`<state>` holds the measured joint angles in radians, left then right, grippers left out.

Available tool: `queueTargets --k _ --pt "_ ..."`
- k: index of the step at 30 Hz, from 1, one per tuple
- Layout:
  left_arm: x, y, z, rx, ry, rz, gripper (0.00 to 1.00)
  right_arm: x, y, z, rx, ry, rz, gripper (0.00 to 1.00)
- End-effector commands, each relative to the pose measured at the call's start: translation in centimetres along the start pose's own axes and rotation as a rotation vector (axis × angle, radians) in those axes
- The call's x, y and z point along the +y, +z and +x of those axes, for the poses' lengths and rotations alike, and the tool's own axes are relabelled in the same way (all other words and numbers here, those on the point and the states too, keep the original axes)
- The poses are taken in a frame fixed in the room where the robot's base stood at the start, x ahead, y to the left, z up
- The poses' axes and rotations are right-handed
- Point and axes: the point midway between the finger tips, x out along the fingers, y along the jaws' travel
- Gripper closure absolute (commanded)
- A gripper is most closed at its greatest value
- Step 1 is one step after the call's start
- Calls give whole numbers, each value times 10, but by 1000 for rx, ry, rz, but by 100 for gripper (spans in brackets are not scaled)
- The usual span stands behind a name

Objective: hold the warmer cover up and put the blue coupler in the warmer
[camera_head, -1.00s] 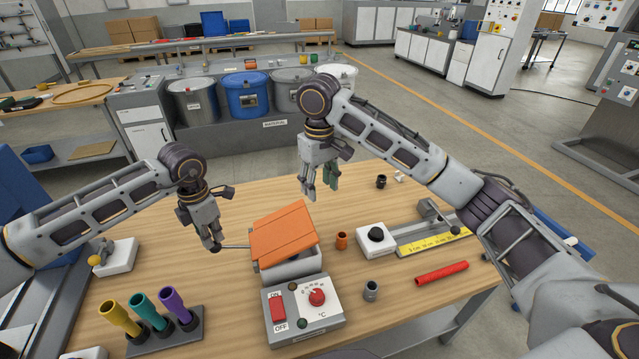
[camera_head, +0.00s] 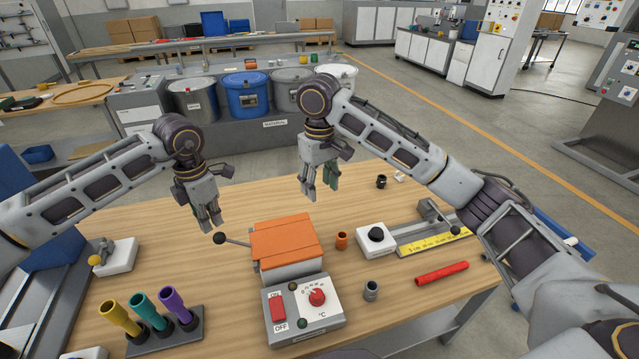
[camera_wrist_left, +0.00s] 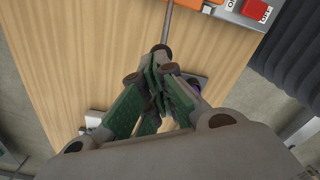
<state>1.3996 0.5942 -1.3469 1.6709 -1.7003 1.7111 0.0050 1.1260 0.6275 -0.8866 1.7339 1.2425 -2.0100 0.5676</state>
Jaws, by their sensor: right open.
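The warmer is a grey box (camera_head: 292,272) with an orange cover (camera_head: 285,241) lying down flat over it. A rod with a black ball handle (camera_head: 219,238) sticks out from the cover's left side; the ball also shows in the left wrist view (camera_wrist_left: 161,52). My right gripper (camera_head: 318,192) is open and empty above the table's far part. I see no blue coupler; the warmer's inside is hidden.
The warmer's panel has a red switch (camera_head: 278,309) and a red dial (camera_head: 317,297). An orange coupler (camera_head: 342,240), a grey coupler (camera_head: 371,290) and a black coupler (camera_head: 381,181) stand right of the warmer. Coloured tubes (camera_head: 153,311) stand front left. A red tube (camera_head: 441,273) lies right.

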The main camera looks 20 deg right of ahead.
Motion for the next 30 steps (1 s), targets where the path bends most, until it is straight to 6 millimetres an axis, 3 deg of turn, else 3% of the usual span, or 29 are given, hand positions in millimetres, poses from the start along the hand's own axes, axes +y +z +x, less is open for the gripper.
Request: queueTargets --k 12,30 --pt "-2 4 -23 -1 0 1 100 0 0 0 0 0 0 50" --pt "-2 4 -25 -1 0 0 100 0 0 0 0 0 0 50"
